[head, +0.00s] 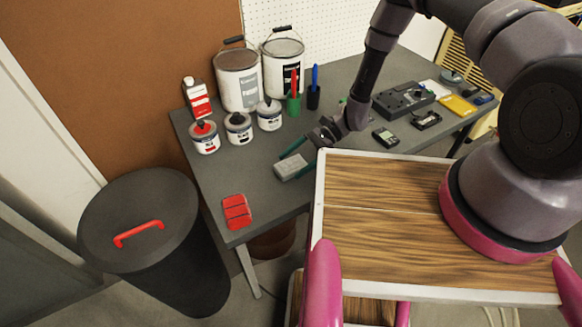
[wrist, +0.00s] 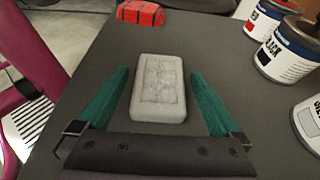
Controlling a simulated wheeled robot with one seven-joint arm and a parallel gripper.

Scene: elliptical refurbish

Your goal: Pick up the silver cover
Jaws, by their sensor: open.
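The silver cover (wrist: 158,86) is a light grey block with rounded corners and a recessed, patterned top. It lies flat on the dark grey table. In the head view the silver cover (head: 291,166) is near the table's front edge, left of my wood-topped base. My gripper (wrist: 160,100) is open, with one green finger on each side of the cover. A gap shows between each finger and the cover. In the head view my gripper (head: 290,160) is low over the table at the cover. The cover's near end is close to the gripper's dark palm.
A red block (head: 237,211) lies on the table (head: 262,195) to the left, and it also shows in the wrist view (wrist: 141,13). Small paint cans (head: 239,128) and large buckets (head: 238,80) stand behind. Tools (head: 403,101) lie at right. A black bin (head: 140,215) stands left.

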